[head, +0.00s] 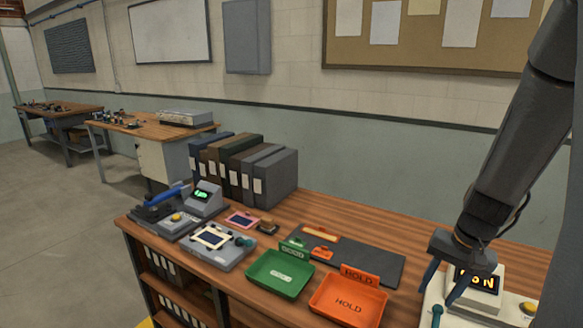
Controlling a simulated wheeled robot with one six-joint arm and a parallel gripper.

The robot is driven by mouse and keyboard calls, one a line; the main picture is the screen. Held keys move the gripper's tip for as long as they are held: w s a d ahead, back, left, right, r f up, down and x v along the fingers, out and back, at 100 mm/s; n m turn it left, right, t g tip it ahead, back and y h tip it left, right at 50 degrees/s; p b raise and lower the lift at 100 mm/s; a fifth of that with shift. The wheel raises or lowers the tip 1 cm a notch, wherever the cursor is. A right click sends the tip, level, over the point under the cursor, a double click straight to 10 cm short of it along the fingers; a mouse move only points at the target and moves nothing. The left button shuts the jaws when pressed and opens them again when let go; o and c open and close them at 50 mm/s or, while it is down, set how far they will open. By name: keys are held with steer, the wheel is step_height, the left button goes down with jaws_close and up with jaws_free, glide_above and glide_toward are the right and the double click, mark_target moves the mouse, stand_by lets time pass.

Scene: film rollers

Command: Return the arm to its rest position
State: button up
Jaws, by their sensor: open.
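My gripper (440,291) is at the lower right of the head view, at the end of my dark arm that comes down from the upper right. Its two blue-grey fingers point down and stand apart, with nothing seen between them. It is over the left part of a white device (487,297) with a lit yellow display, and it partly covers that device. I cannot tell whether the fingertips touch anything.
An orange tray (348,307) marked HOLD and a green tray (280,277) lie left of my gripper. A dark mat (365,262) is behind them. Grey instruments (216,243) and upright binders (250,172) stand farther left. The wall with a corkboard (430,40) is behind.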

steer(key=s+a+r+n, duration=0.2)
steer(key=s+a+n, duration=0.1)
steer(key=a, duration=0.6)
steer(key=s+a+r+n+h, duration=0.1)
steer(key=s+a+r+n, duration=0.2)
steer(key=a, duration=0.6)
steer(key=shift+s+n, duration=0.5)
steer(key=shift+n, duration=0.2)
